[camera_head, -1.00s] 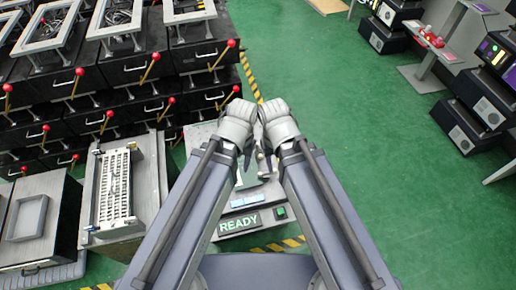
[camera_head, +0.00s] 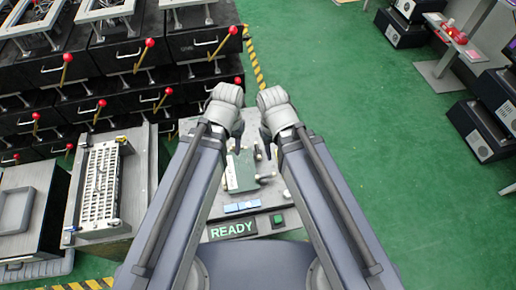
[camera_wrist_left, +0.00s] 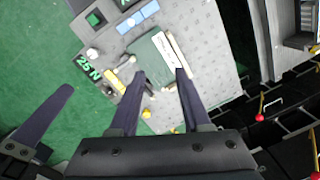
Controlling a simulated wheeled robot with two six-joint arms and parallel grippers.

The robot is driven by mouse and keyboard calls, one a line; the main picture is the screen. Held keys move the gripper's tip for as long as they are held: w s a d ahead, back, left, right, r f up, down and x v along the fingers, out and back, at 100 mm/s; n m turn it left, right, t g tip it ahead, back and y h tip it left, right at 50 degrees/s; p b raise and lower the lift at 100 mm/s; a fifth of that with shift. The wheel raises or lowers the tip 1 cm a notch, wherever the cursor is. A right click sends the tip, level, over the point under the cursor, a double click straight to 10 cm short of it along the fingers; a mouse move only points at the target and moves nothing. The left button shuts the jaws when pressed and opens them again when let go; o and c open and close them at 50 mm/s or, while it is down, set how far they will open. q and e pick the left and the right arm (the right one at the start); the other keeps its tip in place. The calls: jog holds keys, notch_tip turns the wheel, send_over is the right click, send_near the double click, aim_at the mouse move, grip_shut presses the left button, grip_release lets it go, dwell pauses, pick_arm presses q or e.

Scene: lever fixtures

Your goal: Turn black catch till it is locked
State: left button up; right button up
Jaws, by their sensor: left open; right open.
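The fixture panel (camera_head: 218,214) is grey, with a green block (camera_head: 240,172) on it. In the left wrist view the green block (camera_wrist_left: 153,57) carries a white label, and small light and yellow knobs stand beside it. I cannot clearly pick out the black catch; a small dark knob (camera_wrist_left: 108,90) shows near the "25 N" marking. My left gripper (camera_head: 236,133) is above the far part of the panel. In the left wrist view its fingers (camera_wrist_left: 162,75) are apart, over the green block's near edge, with nothing clearly held. My right gripper (camera_head: 266,137) is open beside it.
A READY display (camera_head: 231,230), a green button (camera_head: 278,219) and blue pieces (camera_head: 243,206) sit at the panel's near end. Black drawer units with red-knobbed levers (camera_head: 149,43) stand at the left. Green floor (camera_head: 370,150) is clear at the right.

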pick_arm(q)
jog(key=w+a+f+n+b, duration=0.1)
jog(key=w+a+f+b, duration=0.1)
jog(key=f+b, duration=0.4)
jog(key=w+a+f+n+b, duration=0.1)
jog(key=w+a+f+b, duration=0.15)
jog(key=f+b, duration=0.4)
jog(key=n+b, duration=0.3)
jog(key=b, duration=0.2)
send_over(258, 151)
jog(key=shift+h, duration=0.4)
notch_tip(258, 151, down, 6)
jog(key=shift+w, duration=0.1)
notch_tip(258, 151, down, 8)
jog(key=b, duration=0.8)
pick_arm(e)
jog(key=f, duration=1.7)
jog(key=w+f, duration=0.1)
jog(key=f, duration=0.8)
jog(key=shift+w+d+f, duration=0.1)
jog(key=shift+d+f, duration=0.1)
pick_arm(q)
jog(key=shift+r, duration=0.1)
jog(key=shift+c, duration=0.3)
grip_shut()
